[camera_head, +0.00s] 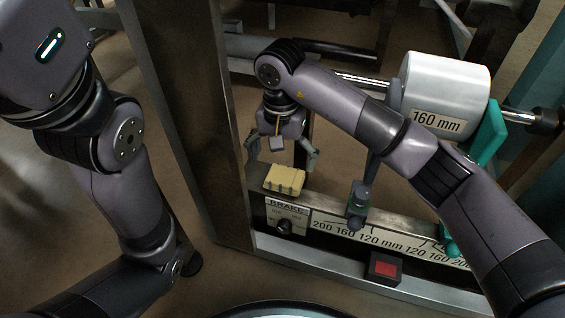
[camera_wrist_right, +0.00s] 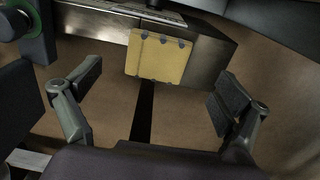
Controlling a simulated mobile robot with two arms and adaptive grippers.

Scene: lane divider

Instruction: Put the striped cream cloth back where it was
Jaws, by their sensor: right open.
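The cream cloth (camera_head: 285,180) is a small folded block with darker marks along one side. It rests on the metal ledge just above the BRAKE panel. It also shows in the right wrist view (camera_wrist_right: 158,57), on the ledge end beyond the fingers. My right gripper (camera_head: 281,158) is open and empty, above and slightly behind the cloth, its fingers apart from it. In the right wrist view the fingers (camera_wrist_right: 160,103) stand wide with the cloth ahead between them. My left arm shows at the left, but its gripper is not clearly visible.
A white roll marked 160 mm (camera_head: 446,90) sits on a metal shaft with a green flange (camera_head: 488,132). A metal post (camera_head: 190,110) stands left.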

